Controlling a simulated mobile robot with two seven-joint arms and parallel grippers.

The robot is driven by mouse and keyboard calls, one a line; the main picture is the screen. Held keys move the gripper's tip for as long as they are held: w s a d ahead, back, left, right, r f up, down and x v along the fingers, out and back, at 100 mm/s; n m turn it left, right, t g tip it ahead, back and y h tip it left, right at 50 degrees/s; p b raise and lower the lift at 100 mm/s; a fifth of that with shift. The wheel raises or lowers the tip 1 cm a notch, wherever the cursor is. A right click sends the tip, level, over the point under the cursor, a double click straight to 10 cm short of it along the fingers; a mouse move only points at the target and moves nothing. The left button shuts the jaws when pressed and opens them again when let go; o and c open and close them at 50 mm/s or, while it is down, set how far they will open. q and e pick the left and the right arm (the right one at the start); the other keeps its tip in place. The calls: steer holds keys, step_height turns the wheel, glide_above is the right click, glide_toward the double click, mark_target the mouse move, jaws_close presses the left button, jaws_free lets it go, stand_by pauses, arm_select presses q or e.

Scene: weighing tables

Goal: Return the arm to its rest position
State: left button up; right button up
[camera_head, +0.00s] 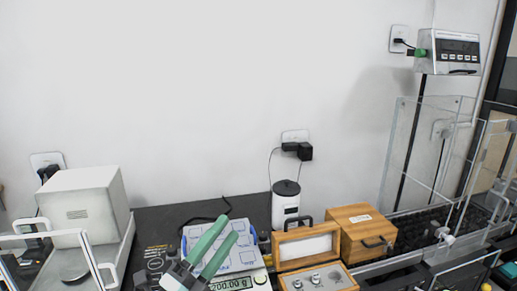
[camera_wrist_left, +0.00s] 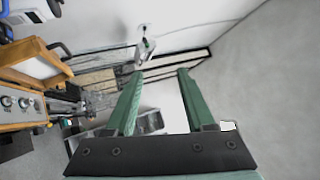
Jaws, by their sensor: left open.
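My left gripper (camera_head: 229,227) has two green fingers and reaches up from the bottom of the head view, in front of the digital balance (camera_head: 258,262). Its fingers are apart and nothing is between them. The left wrist view also shows the open, empty fingers (camera_wrist_left: 159,74). The balance's lit display (camera_head: 232,283) seems to read 200.00. The gripper covers part of the balance and its pan. I cannot tell the height of the fingers above it. My right gripper is not in view.
A white box-shaped instrument (camera_head: 83,208) stands at left. A white device with a dark top (camera_head: 285,201) stands behind an open wooden weight box (camera_head: 307,243). A closed wooden case (camera_head: 362,232) is beside it. Clear panels (camera_head: 408,150) stand at right.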

arm_select(q)
steer(key=s+a+f+n+g+y, duration=0.3)
steer(key=a+f+n+y, duration=0.4)
steer(key=f+n, duration=0.25)
steer(key=s+a+f+n+g+y, duration=0.2)
steer(key=s+a+f+n+y, duration=0.1)
steer(key=a+f+n+y, duration=0.55)
steer(key=s+f+n+g+h, duration=0.1)
steer(key=s+f+n+g, duration=0.1)
steer(key=s+f+g, duration=0.6)
steer(key=s+f+n+g+h, duration=0.2)
steer(key=s+f+n, duration=0.15)
steer(key=s, duration=0.75)
steer(key=w+d+f+t+h, duration=0.1)
steer(key=w+d+f+t, duration=0.1)
steer(key=f, duration=0.4)
steer(key=w+d+f+t, duration=0.2)
steer(key=d+f+t, duration=0.1)
steer(key=f, duration=0.2)
steer(key=shift+w+d+f+m+h, duration=0.15)
steer(key=shift+f+m+h, duration=0.2)
steer(key=shift+m, duration=0.1)
